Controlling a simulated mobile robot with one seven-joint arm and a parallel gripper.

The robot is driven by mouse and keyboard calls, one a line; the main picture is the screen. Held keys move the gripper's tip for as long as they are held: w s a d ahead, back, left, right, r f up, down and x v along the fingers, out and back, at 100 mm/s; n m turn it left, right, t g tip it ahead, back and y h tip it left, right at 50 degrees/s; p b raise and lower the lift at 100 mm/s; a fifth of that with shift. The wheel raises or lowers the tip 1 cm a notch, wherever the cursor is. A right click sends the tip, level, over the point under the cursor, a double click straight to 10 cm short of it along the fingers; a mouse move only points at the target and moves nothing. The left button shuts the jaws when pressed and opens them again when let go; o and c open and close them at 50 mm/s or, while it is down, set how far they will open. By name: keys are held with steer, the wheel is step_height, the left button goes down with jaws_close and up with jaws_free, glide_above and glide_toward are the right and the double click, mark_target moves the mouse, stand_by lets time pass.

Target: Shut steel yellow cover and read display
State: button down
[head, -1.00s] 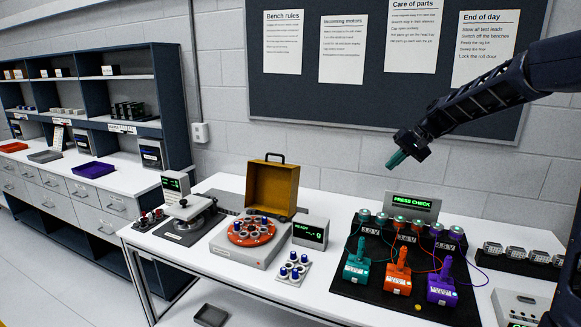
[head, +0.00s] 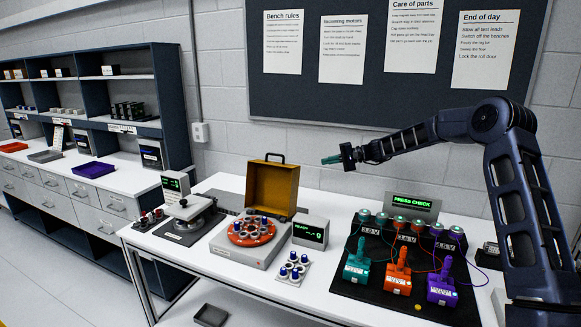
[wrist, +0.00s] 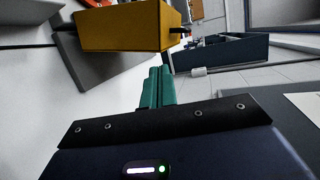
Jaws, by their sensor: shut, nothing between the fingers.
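The yellow cover (head: 272,188) is a box-like hood with a dark handle on top. It stands raised open behind the orange round plate (head: 252,231), which carries several blue-capped parts on a grey base. A small display (head: 311,232) beside the plate shows green text that seems to read "READY" with a figure below. My gripper (head: 331,160) has teal fingers, shut and empty, in the air right of and above the cover, apart from it. In the wrist view the cover (wrist: 125,27) shows at the top, beyond the shut teal fingers (wrist: 158,72).
A grey stand with a readout (head: 174,183) is left of the plate. A white block of blue-capped parts (head: 293,270) lies in front of the display. Teal, orange and purple devices (head: 398,272) stand on a black mat at right. The air around my gripper is clear.

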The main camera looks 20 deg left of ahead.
mark_target(290, 165)
steer(key=w+a+f+m+y, duration=0.2)
steer(key=w+a+f+y, duration=0.2)
steer(key=w+a+f, duration=0.25)
steer(key=shift+s+a+r, duration=0.35)
steer(key=shift+s+a, duration=0.8)
steer(key=shift+a, duration=0.6)
steer(key=shift+s+a+r, duration=0.4)
steer(key=shift+s+a, duration=0.75)
steer(key=shift+a, duration=0.55)
steer(key=shift+s+a+r, duration=0.35)
steer(key=shift+s+a, duration=0.8)
steer(key=shift+a, duration=0.6)
steer(key=shift+r, duration=0.1)
